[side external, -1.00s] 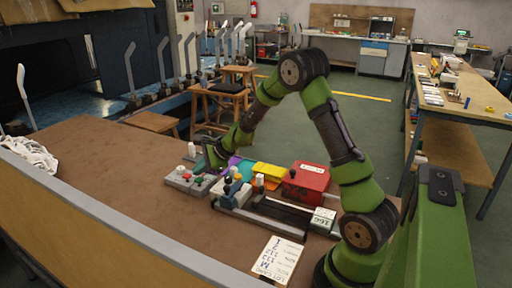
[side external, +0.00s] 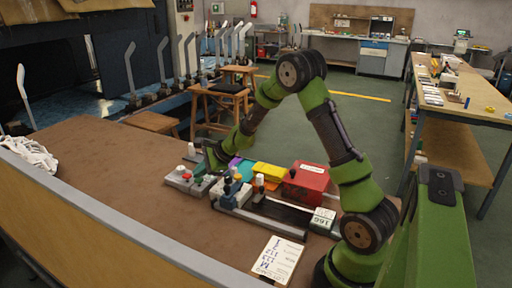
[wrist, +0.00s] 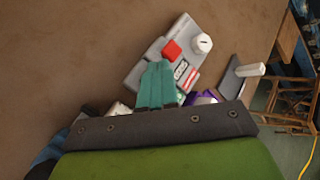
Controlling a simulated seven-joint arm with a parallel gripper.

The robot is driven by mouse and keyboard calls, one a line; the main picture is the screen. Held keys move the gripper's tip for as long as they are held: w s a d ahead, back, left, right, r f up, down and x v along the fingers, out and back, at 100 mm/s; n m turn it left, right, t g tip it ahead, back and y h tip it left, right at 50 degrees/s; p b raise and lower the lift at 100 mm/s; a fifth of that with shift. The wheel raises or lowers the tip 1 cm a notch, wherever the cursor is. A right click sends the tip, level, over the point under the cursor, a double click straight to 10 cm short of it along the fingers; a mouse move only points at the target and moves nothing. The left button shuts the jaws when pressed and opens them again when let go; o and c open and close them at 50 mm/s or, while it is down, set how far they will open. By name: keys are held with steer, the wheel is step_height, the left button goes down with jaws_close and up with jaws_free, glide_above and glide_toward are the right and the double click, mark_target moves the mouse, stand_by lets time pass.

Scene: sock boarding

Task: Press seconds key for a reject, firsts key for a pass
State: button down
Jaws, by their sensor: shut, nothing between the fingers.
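The grey key box (side external: 180,180) stands on the brown table, with a red key (side external: 186,176) on top. In the wrist view the box (wrist: 183,27) carries the red key (wrist: 172,50), a white knob (wrist: 202,43) and small labels I cannot read. My gripper (side external: 208,168) is low over the box's right end. In the wrist view its teal fingers (wrist: 160,66) are together and empty, with their tips over the box beside the labels. The red key is just beyond the tips. A green patch (wrist: 181,97) shows beside the fingers, partly hidden; contact cannot be told.
Right of the box are a yellow block (side external: 270,171), a red box (side external: 306,183), a small display (side external: 324,217) and a dark rail. A written card (side external: 277,259) lies in front. White socks (side external: 28,154) lie at far left. The table's middle left is clear.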

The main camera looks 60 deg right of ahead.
mark_target(201, 180)
steer(key=shift+f, duration=0.65)
stand_by(0.5)
steer(key=shift+r, duration=1.1)
steer(key=shift+r, duration=2.5)
